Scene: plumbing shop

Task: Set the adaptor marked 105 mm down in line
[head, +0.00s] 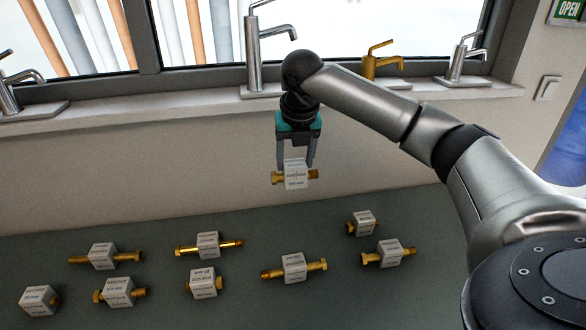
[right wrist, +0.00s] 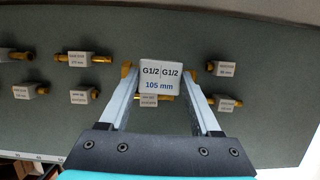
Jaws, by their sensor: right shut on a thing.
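My right gripper (head: 296,160) is shut on a brass adaptor with a white block label (head: 295,178) and holds it in the air above the far part of the grey table. In the right wrist view the held adaptor's label (right wrist: 161,78) reads "G1/2 G1/2" and "105 mm". Its brass ends stick out to the left and right of the block in the head view. In the right wrist view the fingers (right wrist: 162,92) stand on both sides of the block. My left gripper is not in view.
Several similar labelled brass adaptors lie on the grey table (head: 420,300), among them ones at back left (head: 103,258), back middle (head: 208,246), back right (head: 364,224) and front right (head: 390,254). Bare table shows between the back-middle and back-right ones. The wall and taps stand behind.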

